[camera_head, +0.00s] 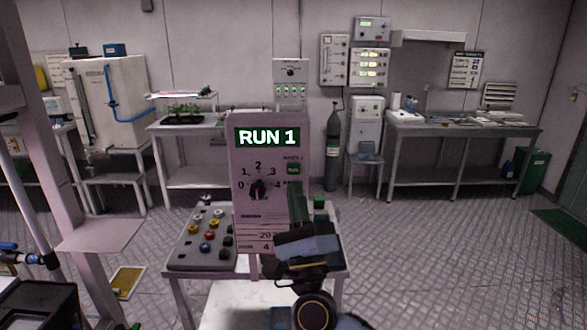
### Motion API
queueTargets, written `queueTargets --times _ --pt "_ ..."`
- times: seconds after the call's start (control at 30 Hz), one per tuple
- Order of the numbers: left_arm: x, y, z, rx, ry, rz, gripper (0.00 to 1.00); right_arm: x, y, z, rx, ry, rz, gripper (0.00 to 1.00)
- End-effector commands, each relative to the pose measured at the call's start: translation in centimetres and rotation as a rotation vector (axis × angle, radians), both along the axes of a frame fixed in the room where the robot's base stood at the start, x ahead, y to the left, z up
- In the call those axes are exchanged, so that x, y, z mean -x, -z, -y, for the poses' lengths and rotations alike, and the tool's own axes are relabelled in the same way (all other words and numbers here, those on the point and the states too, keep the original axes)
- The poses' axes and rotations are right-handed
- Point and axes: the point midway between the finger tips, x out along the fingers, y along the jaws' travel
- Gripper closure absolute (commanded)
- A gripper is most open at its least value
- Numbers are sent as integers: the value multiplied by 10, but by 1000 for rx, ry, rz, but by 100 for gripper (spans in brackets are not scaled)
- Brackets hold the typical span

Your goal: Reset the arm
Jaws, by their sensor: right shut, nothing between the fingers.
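My right arm (313,300) comes up from the bottom edge. The panel's screen reads RUN 1. Its black dial (258,189) stands to the left of the fingers, with the numbers 0 to 4 around it. The pointer seems near 2. I cannot tell whether the fingers touch the panel. The gripper hides part of the panel's lower right. I see no left gripper.
A post (75,180) rises at left. Benches (460,131) line the back wall. Floor is clear at right.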

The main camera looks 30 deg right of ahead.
Motion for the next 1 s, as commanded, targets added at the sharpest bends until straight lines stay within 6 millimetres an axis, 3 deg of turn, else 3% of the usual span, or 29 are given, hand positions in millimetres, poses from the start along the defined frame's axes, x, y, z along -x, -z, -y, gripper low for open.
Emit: queueTargets --times 0.77,0.87,0.97,1.0 --pt "0 1 0 0 0 0 64 -2 5 0 12 6 -13 100" --pt "0 2 0 0 0 0 64 -13 31 -4 85 33 -86 100" --pt "0 4 0 0 0 0 64 -29 85 -12 235 79 -228 100" --pt "0 5 0 0 0 0 64 -35 113 -16 312 97 -299 100"
